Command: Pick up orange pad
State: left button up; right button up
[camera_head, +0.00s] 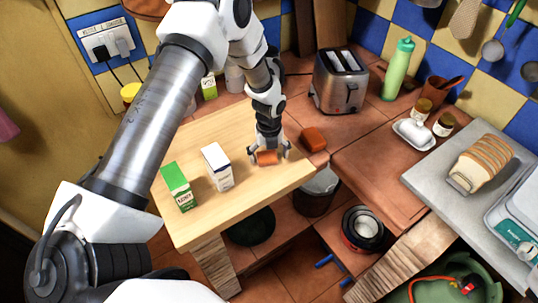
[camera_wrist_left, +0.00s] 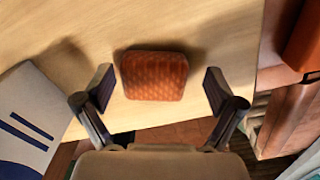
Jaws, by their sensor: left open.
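An orange pad (camera_head: 267,157) lies on the light wooden board on the counter. In the left wrist view the orange pad (camera_wrist_left: 155,75) lies flat with a textured top, between and slightly beyond the fingertips. My left gripper (camera_head: 268,155) points down over it, fingers spread on either side. In the left wrist view the left gripper (camera_wrist_left: 160,90) is open, with a gap between each finger and the pad. A second orange block (camera_head: 313,139) lies on the tiled counter just right of the board; part of it seems to show at the wrist view's right edge (camera_wrist_left: 305,40). My right gripper is not in view.
A white carton (camera_head: 217,167) and a green carton (camera_head: 179,187) stand on the wooden board (camera_head: 215,219) left of the gripper. A toaster (camera_head: 339,82) and a green bottle (camera_head: 397,70) stand behind. The board's front edge is close to the pad.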

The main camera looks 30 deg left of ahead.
pick_arm(q)
jog(key=shift+s+r, duration=0.35)
jog(key=shift+s, duration=0.1)
jog(key=c, duration=1)
jog(key=shift+s+a, duration=0.1)
jog(key=shift+c, duration=0.2)
jog(key=shift+w, duration=0.2)
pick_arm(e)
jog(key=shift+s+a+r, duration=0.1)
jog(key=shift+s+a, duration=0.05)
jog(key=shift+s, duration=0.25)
